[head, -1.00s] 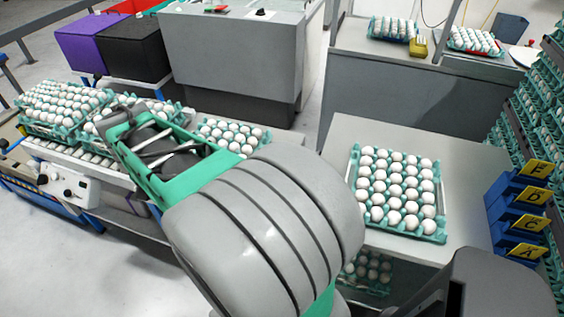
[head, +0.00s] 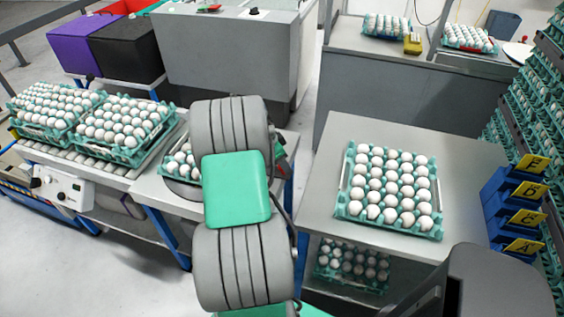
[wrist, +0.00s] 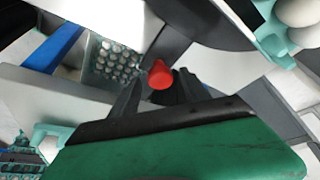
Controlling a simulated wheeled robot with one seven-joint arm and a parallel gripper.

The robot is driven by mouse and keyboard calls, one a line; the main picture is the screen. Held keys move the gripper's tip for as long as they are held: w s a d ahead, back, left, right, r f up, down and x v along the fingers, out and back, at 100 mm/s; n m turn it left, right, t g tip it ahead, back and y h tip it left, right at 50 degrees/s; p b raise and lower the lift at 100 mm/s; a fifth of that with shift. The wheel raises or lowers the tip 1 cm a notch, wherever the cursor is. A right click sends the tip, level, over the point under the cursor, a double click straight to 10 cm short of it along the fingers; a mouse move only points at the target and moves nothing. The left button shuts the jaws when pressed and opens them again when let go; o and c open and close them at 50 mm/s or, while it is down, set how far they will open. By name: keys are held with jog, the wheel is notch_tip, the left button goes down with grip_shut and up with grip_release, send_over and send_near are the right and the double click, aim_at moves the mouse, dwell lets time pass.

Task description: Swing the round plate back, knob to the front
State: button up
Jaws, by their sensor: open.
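The round plate (head: 182,190) is a grey disc on the table left of my arm in the head view, with an egg tray (head: 168,173) on it. My arm hides much of both. In the wrist view the plate's grey edge (wrist: 205,22) is at the top. The red knob (wrist: 160,75) shows in the wrist view on the end of a dark arm below the plate. My gripper (wrist: 158,90) is open, with its dark fingers on either side of the knob; I cannot tell whether they touch it. The gripper is hidden behind my arm in the head view.
Full egg trays stand on the conveyor (head: 70,160) at left. Another tray (head: 342,215) lies on the right-hand table (head: 465,165), beside blue lettered bins (head: 508,205). Grey machines stand behind. A strip of floor separates the two tables.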

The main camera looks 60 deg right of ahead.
jog(key=shift+r, duration=0.1)
grip_shut()
dwell(0.4)
dwell(0.8)
